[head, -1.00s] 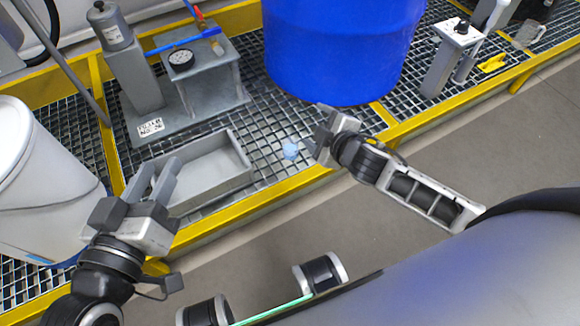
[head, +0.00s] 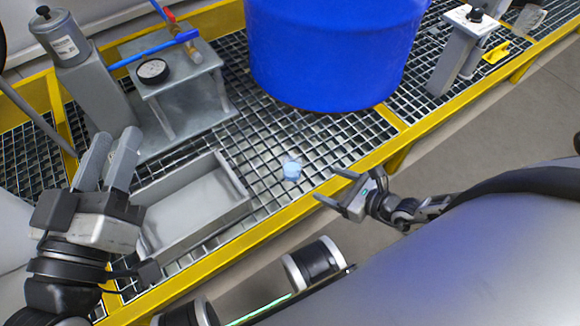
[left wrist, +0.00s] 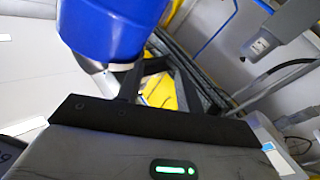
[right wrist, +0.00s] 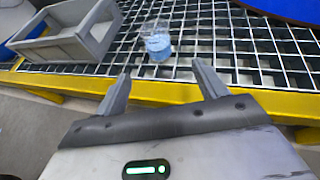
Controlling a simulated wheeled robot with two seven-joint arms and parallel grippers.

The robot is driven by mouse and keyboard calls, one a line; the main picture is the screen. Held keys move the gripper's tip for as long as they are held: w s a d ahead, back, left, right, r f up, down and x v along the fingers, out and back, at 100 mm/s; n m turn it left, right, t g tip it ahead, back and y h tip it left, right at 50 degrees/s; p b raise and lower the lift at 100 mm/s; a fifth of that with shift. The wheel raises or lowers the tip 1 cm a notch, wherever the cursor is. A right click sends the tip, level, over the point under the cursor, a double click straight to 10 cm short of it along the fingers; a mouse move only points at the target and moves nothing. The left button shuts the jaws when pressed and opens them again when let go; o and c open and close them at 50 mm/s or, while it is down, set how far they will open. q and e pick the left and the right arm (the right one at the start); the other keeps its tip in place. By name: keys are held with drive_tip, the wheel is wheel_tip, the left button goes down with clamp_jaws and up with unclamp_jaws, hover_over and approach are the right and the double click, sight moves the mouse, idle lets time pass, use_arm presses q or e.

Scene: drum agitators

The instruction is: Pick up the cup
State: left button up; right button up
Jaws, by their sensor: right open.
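A small clear cup with light blue in it (head: 291,169) stands on the metal grating between the grey tray and the yellow edge rail. In the right wrist view the cup (right wrist: 158,45) is beyond and between my fingertips, and looks upright. My right gripper (head: 336,186) is open and empty, to the right of the cup and apart from it, with its fingers pointing at it. My left gripper (head: 107,155) is at the left by the grey tray, its fingers apart with nothing between them. The cup is not visible in the left wrist view.
The grey open tray (head: 232,180) lies left of the cup. A big blue drum (head: 335,50) stands behind it. The yellow rail (head: 262,215) runs along the front. The grating around the cup is clear.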

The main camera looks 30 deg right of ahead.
sight(300, 174)
drive_tip(key=b+x, duration=0.2)
drive_tip(key=x, duration=0.5)
drive_tip(key=shift+f, duration=0.1)
drive_tip(key=shift+w+a+f, duration=0.15)
drive_tip(key=shift+w+a, duration=0.1)
drive_tip(key=shift+w, duration=0.15)
drive_tip(key=b+x, duration=0.2)
drive_tip(key=x, duration=0.2)
drive_tip(key=shift+w+a+f, duration=0.1)
drive_tip(key=shift+a+f, duration=0.05)
drive_tip(key=shift+a, duration=0.1)
drive_tip(key=shift+w+a, duration=0.15)
drive_tip(key=shift+w, duration=0.2)
use_arm(q)
wheel_tip(300, 174, up, 8)
drive_tip(key=s+m+t+h, duration=0.1)
drive_tip(key=m+t+h, duration=0.1)
drive_tip(key=m+h, duration=0.5)
drive_tip(key=shift+m, duration=1.2)
use_arm(e)
drive_tip(key=c, duration=1.1)
